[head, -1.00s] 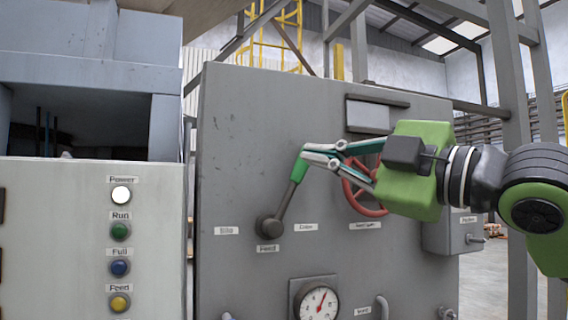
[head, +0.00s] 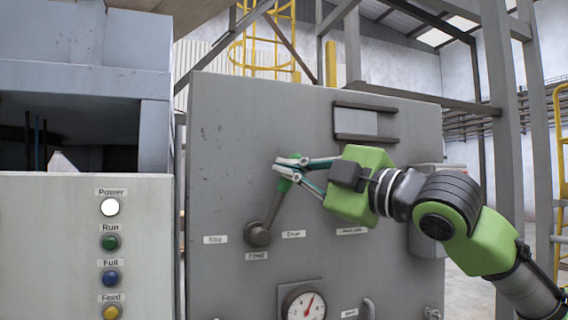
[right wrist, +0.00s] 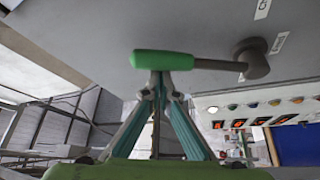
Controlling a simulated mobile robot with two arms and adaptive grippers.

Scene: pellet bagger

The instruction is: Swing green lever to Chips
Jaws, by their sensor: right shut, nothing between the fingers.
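The lever's green grip (head: 284,182) stands on a grey arm and round hub (head: 258,235) on the grey panel, leaning up and to the right. Small labels sit left of, below and right of the hub; the right one (head: 293,234) seems to read Chips, but is blurred. My right gripper (head: 288,163) is at the top of the grip, its fingers covering part of it. In the right wrist view the shut fingertips (right wrist: 160,80) meet at the side of the green grip (right wrist: 162,60), with nothing between them. Whether they touch it I cannot tell. My left gripper is not in view.
A pressure gauge (head: 305,304) sits low on the panel (head: 225,130). A pale control box (head: 45,240) with a white lamp and coloured buttons stands at the left. A yellow caged ladder (head: 265,45) is behind. Open floor shows at the right.

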